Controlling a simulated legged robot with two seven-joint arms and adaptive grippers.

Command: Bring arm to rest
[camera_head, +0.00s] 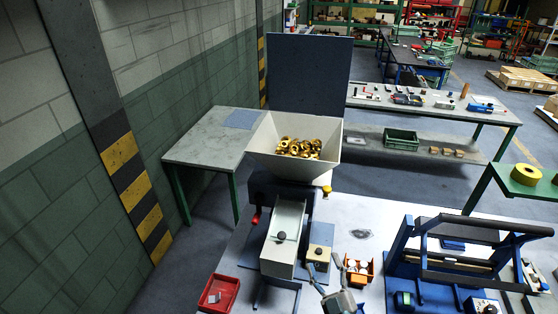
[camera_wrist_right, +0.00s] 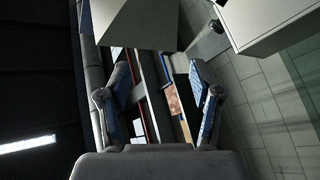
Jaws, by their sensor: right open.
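My right gripper (camera_head: 323,264) is at the bottom middle of the head view, in front of the feeder and left of the orange bin (camera_head: 357,270). Its two fingers are spread apart with nothing between them. In the right wrist view the open fingers (camera_wrist_right: 158,72) also show, with a blurred strip of the bench and pale box shapes beyond. My left gripper does not show in the head view.
A white hopper (camera_head: 262,140) of brass parts (camera_head: 300,147) stands above a feeder chute (camera_head: 285,238). A red tray (camera_head: 219,293) lies at lower left. A blue-framed press (camera_head: 455,255) stands at right. Bare white bench (camera_head: 375,215) shows behind the orange bin.

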